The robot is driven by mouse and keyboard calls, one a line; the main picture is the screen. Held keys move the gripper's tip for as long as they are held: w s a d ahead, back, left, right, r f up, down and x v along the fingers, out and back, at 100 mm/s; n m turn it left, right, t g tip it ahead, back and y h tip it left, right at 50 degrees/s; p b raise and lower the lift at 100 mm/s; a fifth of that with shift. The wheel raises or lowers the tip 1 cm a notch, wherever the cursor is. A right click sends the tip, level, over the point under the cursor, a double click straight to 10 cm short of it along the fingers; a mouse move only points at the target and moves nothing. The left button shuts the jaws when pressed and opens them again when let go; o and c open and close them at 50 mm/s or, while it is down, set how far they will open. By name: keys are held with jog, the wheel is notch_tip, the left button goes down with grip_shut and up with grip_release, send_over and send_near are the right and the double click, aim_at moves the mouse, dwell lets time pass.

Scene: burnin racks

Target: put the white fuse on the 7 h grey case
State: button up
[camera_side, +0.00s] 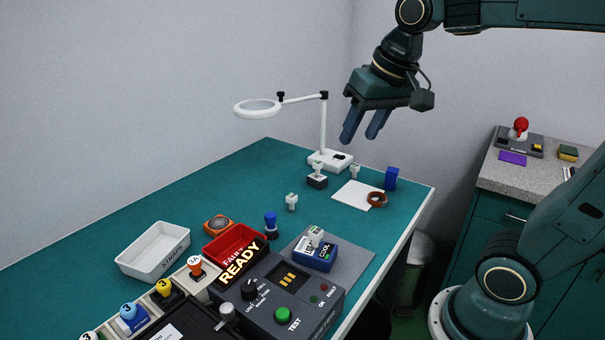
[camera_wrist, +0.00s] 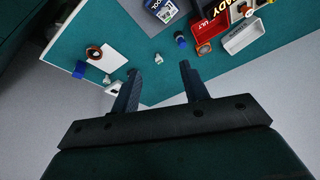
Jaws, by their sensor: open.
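My gripper (camera_side: 360,136) hangs high above the far part of the teal bench, open and empty; its fingers also show in the wrist view (camera_wrist: 160,72). A loose white fuse (camera_side: 291,201) stands mid-bench; it shows between the fingers in the wrist view (camera_wrist: 158,59). Another white piece (camera_side: 355,171) stands beside the paper. A small dark grey case (camera_side: 317,182) near the lamp has a white piece (camera_side: 318,167) on top. A blue case (camera_side: 314,257) labelled COOL, with a white piece (camera_side: 315,234) on it, sits on a grey mat. I cannot read a 7 h mark.
A magnifier lamp (camera_side: 323,125) stands behind the grey case. Paper (camera_side: 352,195), a tape roll (camera_side: 377,199) and a blue block (camera_side: 391,178) lie right. A blue stamp (camera_side: 271,225), red tray (camera_side: 228,247), white tray (camera_side: 155,252) and tester (camera_side: 310,305) are in front.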

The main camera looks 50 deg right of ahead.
jog(key=s+a+f+n, duration=0.1)
jog(key=s+f+n, duration=0.1)
jog(key=s, duration=0.3)
jog(key=s+a+f+n+t, duration=0.1)
jog(key=s+a+f+n, duration=0.1)
jog(key=s, duration=0.3)
jog(key=shift+a+f+y, duration=0.15)
jog(key=shift+f+y, duration=0.15)
jog(key=shift+f, duration=0.45)
